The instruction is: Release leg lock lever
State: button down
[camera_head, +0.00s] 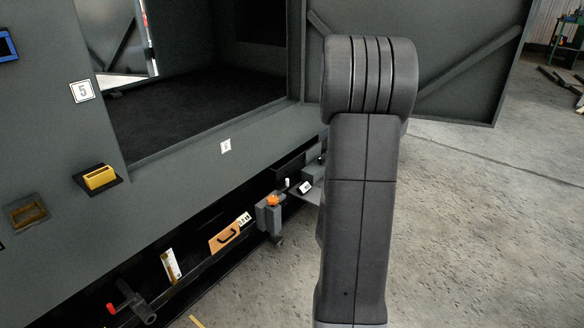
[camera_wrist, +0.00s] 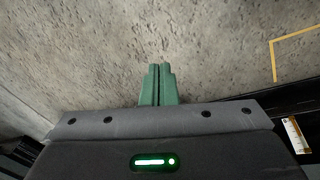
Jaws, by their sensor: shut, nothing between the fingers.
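My gripper (camera_wrist: 158,72) shows in the wrist view with its green fingers shut together over bare concrete floor. Nothing is between the fingers. In the head view my arm hides part of the scene, and my gripper is not visible there. Along the enclosure's lower edge are a red-handled crank-like part (camera_head: 124,296) and a grey block with an orange top (camera_head: 271,212). Which part is the leg lock lever I cannot tell. None of these parts touches my fingers in the wrist view.
The dark enclosure (camera_head: 190,160) stands at left with an open door (camera_head: 470,60) at right. An orange panel with a black handle (camera_head: 225,238) and a white label plate (camera_head: 171,265) sit on its lower edge. Yellow floor marking (camera_wrist: 274,60) lies near my gripper.

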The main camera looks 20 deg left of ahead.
jog(key=w+a+f+n+y+p, duration=0.2)
jog(key=w+a+f+n+p, duration=0.15)
jog(key=a+n, duration=0.45)
jog(key=s+a+f+n+g+y+p, duration=0.1)
jog(key=s+a+f+n+p, duration=0.1)
jog(key=a, duration=0.4)
jog(key=s+a+f+n+g+y+p, duration=0.1)
jog(key=s+a+f+n+g+p, duration=0.1)
jog(key=s+a+f, duration=0.2)
jog(key=shift+s+a+f+g+y, duration=0.35)
jog(key=shift+a+f, duration=0.3)
jog(key=shift+a, duration=0.55)
